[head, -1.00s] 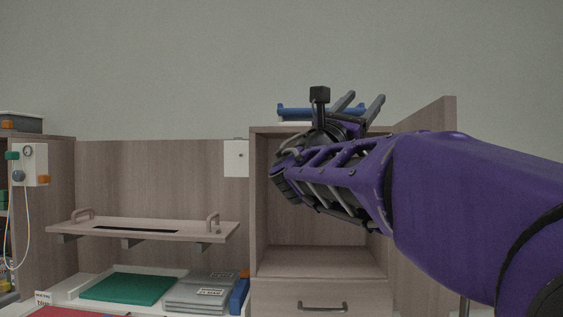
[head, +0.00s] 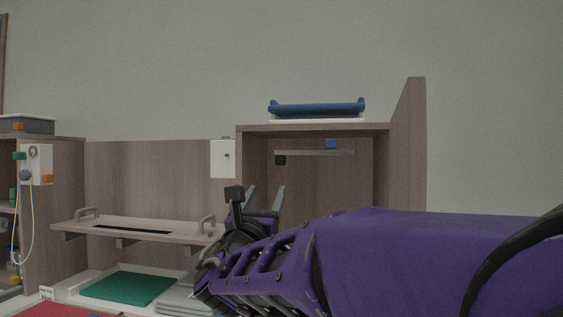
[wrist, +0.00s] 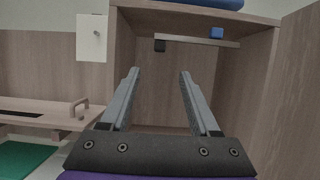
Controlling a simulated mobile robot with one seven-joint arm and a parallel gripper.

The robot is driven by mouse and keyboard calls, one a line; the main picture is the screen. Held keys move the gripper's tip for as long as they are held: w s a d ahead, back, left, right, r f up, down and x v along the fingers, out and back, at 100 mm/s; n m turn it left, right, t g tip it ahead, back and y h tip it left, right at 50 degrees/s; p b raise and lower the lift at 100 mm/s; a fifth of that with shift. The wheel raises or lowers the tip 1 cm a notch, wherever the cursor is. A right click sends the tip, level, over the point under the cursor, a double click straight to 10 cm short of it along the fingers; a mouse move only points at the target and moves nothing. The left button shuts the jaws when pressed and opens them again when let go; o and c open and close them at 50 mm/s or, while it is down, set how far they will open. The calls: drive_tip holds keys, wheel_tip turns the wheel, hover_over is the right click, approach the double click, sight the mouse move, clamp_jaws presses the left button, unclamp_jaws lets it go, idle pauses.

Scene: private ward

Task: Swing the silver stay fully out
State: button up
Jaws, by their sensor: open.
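The silver stay (head: 315,152) is a thin grey bar under the top of the open cabinet (head: 242,155). A black block (head: 280,160) sits by its left end, and a blue block (head: 330,144) sits on it right of the middle. In the wrist view the stay (wrist: 196,41) runs across the upper opening, beyond and above my fingertips. My gripper (head: 264,190) is open and empty, low and left in front of the cabinet. Its two fingers point up toward the opening in the wrist view (wrist: 160,74). Neither finger touches the stay.
The cabinet door (head: 408,150) stands open on the right. A blue item (head: 316,108) lies on top. A white wall box (head: 223,159) is left of the cabinet. A wooden shelf with handles (head: 140,230) stands at left above a green mat (head: 127,288).

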sight(280, 162)
drive_tip(key=x, duration=1.7)
drive_tip(key=shift+w+r, duration=0.1)
drive_tip(key=shift+r, duration=0.05)
clamp_jaws()
idle(0.8)
